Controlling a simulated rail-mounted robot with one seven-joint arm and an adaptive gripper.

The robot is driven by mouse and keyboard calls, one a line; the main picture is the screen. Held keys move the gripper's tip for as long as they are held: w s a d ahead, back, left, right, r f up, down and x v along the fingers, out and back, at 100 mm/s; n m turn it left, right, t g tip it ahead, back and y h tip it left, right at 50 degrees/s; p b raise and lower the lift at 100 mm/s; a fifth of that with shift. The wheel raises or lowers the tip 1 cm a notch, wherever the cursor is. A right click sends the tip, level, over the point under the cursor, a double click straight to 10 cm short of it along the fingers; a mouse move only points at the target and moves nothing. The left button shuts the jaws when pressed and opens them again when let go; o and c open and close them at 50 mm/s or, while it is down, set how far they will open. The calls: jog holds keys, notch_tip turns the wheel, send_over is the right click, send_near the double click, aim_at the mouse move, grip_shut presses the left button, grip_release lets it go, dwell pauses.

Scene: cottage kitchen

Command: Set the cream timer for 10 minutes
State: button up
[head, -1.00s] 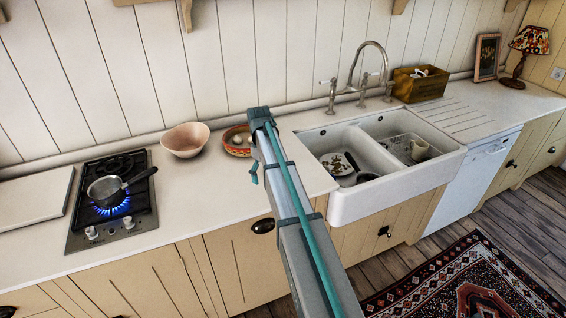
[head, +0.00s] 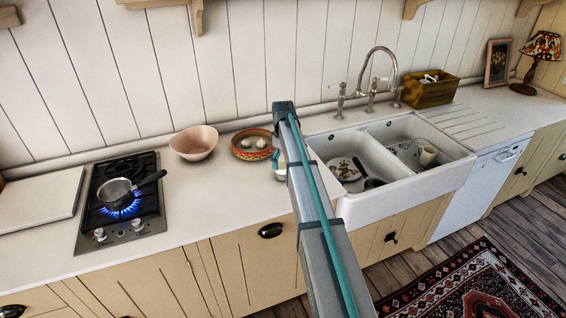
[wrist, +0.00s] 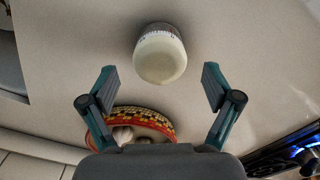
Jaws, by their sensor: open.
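The cream timer (wrist: 160,58) stands on the worktop in the wrist view, a round pale body with a dark marked band near its far edge. In the head view a small part of it (head: 281,174) shows beside my arm; the rest is hidden. My gripper (wrist: 159,75) is open and empty. Its two teal fingers are spread on either side of the timer's near part, with clear gaps and no visible contact. In the head view one teal finger of my gripper (head: 275,160) shows beside the arm.
A patterned bowl with pale round items (head: 252,145) stands close to the timer. A pink bowl (head: 194,142) is further left. A pan (head: 117,190) sits over a lit blue flame on the hob (head: 148,224). The sink (head: 405,190) lies right of my arm.

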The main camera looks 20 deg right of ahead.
jog(key=shift+f, duration=1.15)
jog(key=c, duration=1.1)
jog(key=shift+c, duration=0.2)
jog(key=shift+m, duration=0.4)
